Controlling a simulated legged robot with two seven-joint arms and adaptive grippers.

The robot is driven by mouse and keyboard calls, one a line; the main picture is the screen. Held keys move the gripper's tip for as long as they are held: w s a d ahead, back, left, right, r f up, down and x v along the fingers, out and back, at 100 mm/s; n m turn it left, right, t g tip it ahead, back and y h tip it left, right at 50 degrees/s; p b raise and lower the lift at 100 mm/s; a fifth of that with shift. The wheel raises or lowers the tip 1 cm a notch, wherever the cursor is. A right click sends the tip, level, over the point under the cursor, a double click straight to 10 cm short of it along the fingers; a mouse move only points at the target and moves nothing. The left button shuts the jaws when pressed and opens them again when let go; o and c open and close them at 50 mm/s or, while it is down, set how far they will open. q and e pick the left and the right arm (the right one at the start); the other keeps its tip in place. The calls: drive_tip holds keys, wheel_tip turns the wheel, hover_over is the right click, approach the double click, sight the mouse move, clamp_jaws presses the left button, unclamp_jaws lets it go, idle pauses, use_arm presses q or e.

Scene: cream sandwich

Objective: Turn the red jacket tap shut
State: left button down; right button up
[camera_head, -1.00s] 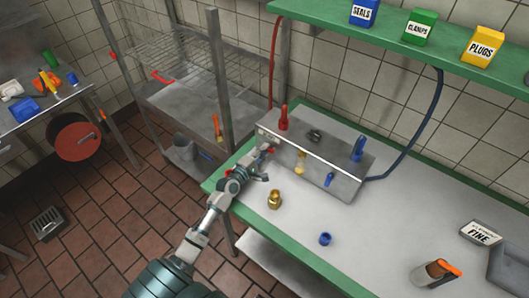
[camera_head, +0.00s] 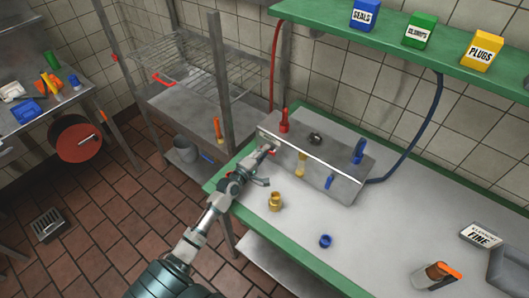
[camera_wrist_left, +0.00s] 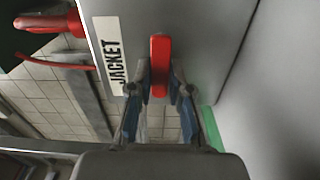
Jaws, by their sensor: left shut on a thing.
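The red jacket tap (camera_wrist_left: 160,55) is a short red lever on the front of a steel box (camera_head: 325,170). In the wrist view it lies parallel to the text of the white JACKET label (camera_wrist_left: 115,55) beside it. My left gripper (camera_wrist_left: 160,92) is shut on the lever's near end, a finger on each side. In the head view the left gripper (camera_head: 264,152) reaches the box's left front and mostly hides the red tap. My right gripper is not in view.
A brass fitting (camera_head: 275,202) and a blue cap (camera_head: 325,241) stand on the bench before the box. A red handle (camera_head: 284,121) stands on top.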

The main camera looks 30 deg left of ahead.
use_arm(q)
drive_tip(key=c, duration=1.1)
unclamp_jaws()
drive_tip(key=shift+d+f, duration=0.1)
drive_tip(key=shift+f, duration=0.25)
drive_tip(key=shift+r, duration=0.15)
drive_tip(key=s, duration=0.8)
drive_tip(key=s+a, duration=0.1)
drive_tip(key=s, duration=0.3)
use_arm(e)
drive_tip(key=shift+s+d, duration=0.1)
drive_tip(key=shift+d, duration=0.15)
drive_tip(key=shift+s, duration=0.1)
